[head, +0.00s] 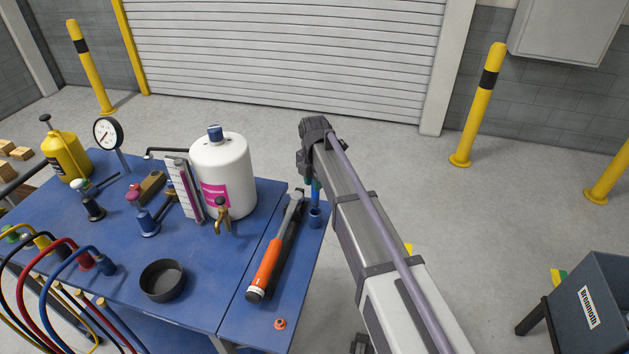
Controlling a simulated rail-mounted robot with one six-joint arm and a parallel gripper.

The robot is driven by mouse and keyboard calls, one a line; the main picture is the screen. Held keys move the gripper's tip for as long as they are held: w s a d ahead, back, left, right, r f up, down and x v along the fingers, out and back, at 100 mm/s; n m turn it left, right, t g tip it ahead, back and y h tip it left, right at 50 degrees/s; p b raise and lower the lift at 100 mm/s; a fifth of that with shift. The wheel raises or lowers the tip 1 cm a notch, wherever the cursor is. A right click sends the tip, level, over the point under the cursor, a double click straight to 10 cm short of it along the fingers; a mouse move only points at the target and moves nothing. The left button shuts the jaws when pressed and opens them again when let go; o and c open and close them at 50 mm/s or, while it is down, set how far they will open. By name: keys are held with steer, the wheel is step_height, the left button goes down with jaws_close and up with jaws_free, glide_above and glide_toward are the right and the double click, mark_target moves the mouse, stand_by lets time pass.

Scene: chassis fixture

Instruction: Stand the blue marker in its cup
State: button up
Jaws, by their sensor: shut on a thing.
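The blue marker (316,192) is upright, a thin blue shaft at the right edge of the blue table. Its lower end is at the mouth of a small dark blue cup (315,217); I cannot tell how far inside it is. My gripper (311,179) is above the cup, shut on the upper part of the marker. My wrist and arm hide much of the gripper and the marker's top.
An orange-handled tool (268,266) lies just left of the cup. A white jug (222,172) with a tap stands further left. A black round dish (163,281) and an orange ring (280,323) are nearer.

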mark_target(314, 203)
steer(key=shift+f+b, duration=3.15)
steer(key=shift+f, duration=0.05)
steer(key=shift+r, duration=0.1)
steer(key=o, duration=1)
step_height(314, 203, up, 9)
steer(key=p, duration=0.9)
steer(key=shift+r, duration=0.15)
steer(key=shift+f, duration=0.2)
